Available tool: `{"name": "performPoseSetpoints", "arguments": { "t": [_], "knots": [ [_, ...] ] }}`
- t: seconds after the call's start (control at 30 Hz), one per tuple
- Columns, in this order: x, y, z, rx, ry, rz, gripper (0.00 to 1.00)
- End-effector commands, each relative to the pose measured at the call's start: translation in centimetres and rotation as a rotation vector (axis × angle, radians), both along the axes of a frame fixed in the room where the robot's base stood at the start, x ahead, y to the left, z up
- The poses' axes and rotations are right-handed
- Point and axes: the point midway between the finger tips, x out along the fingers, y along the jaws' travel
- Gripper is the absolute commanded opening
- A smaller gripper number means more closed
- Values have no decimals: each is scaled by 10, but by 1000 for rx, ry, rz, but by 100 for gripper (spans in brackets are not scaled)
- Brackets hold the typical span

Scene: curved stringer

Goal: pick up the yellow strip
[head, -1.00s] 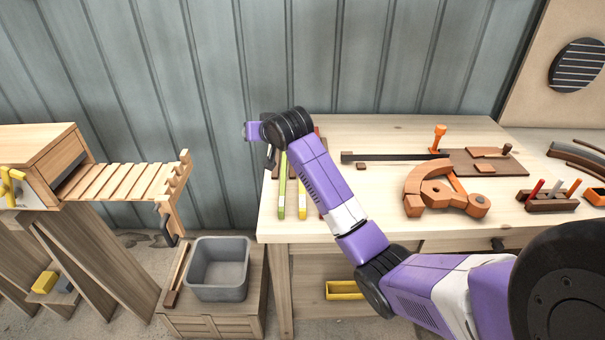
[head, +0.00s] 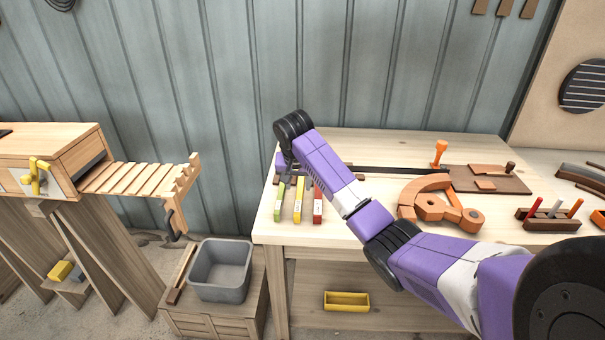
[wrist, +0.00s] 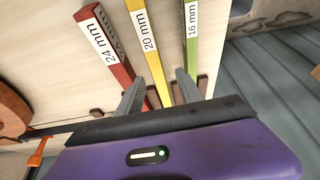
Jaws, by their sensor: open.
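The yellow strip (head: 298,203) lies on the workbench between a green strip (head: 280,202) and a red strip (head: 318,207). In the wrist view the yellow strip (wrist: 149,45) carries a 20 mm label and runs between the two fingers of my gripper (wrist: 160,78). The fingers are open, one on each side of it, and do not appear shut on it. The red strip (wrist: 105,45) is marked 24 mm and the green strip (wrist: 190,40) 16 mm. In the head view, my arm partly hides the gripper and the strips' far ends.
On the bench (head: 360,228) stand an orange-brown curved clamp piece (head: 430,200), a dark board (head: 485,178) and a small tool rack (head: 548,222). A grey bin (head: 221,270) stands on a crate at the left. A slatted rack (head: 135,178) juts out at the far left.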

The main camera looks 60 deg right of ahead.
Motion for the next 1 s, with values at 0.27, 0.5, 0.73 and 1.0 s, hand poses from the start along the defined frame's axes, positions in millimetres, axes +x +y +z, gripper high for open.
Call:
{"name": "performPoseSetpoints", "arguments": {
  "t": [0.27, 0.5, 0.73, 1.0],
  "knots": [
    [0, -13, -34, 0, 2, 0, 44],
    [2, -15, -38, -1, 0, 1, 44],
    [2, -15, -39, -1, 0, 1, 44],
    [2, -14, -41, 0, 0, 1, 36]
  ]
}}
